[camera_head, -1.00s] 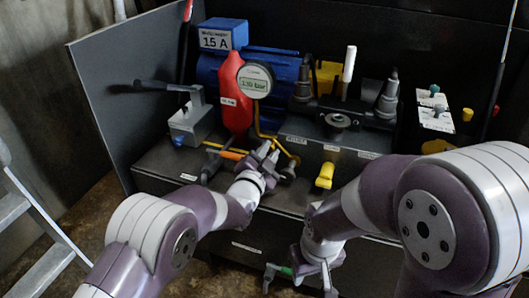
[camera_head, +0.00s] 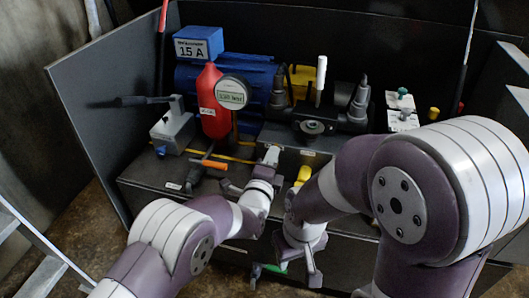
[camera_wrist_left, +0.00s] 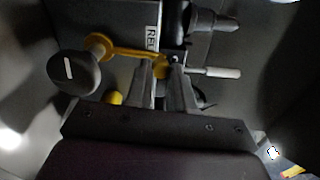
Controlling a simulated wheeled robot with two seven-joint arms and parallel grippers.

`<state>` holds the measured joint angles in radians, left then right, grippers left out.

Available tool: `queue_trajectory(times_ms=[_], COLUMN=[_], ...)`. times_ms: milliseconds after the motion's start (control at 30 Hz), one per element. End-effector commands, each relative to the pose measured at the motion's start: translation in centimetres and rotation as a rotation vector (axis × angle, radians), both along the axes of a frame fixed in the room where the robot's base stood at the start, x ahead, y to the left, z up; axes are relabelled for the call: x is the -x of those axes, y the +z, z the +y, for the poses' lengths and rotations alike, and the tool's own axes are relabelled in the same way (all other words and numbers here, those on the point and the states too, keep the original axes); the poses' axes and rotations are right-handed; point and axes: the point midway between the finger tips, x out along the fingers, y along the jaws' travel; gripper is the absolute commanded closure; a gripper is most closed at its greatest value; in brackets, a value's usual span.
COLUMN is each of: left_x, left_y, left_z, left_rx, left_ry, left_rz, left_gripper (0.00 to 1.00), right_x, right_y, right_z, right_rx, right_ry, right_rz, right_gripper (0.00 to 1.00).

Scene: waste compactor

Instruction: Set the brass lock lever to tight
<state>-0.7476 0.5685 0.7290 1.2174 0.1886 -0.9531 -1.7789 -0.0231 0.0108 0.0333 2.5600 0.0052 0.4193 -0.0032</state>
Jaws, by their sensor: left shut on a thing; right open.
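The brass lever (camera_wrist_left: 128,52) shows in the left wrist view as a yellow arm running from a round end at the left to between my fingertips. My left gripper (camera_wrist_left: 161,72) is shut on its right end. In the head view my left gripper (camera_head: 271,156) is at the front of the machine, below the gauge, and it hides most of the lever. A label (camera_wrist_left: 152,28) partly reading "REL" sits beyond the lever; the rest is hidden. My right gripper (camera_head: 300,268) is open and empty, low in front of the cabinet.
A dark round knob (camera_wrist_left: 73,73) stands beside the lever. A yellow handle (camera_head: 304,174) is just right of my left gripper. An orange-handled lever (camera_head: 209,163) lies to its left. A red bottle-shaped part (camera_head: 213,103) and a gauge (camera_head: 231,93) stand behind.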

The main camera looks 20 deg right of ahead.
Motion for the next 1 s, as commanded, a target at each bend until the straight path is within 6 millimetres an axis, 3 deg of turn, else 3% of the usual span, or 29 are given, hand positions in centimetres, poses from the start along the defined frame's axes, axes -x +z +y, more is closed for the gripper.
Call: queue_trajectory(times_ms=[400,1000], left_x=[1.0,1.2], left_y=[-0.5,-0.8], left_z=[-1.5,-1.8], left_rx=[-0.194,-0.24], left_ry=[-0.002,-0.001], left_rz=[-0.127,-0.158], left_gripper=[1.0,1.0], right_x=[0.0,0.0], right_y=[1.7,1.9], right_z=[0.0,0.0], right_rx=[0.0,0.0], right_ry=[0.0,0.0], right_rz=[0.0,0.0], right_gripper=[0.54,0.54])
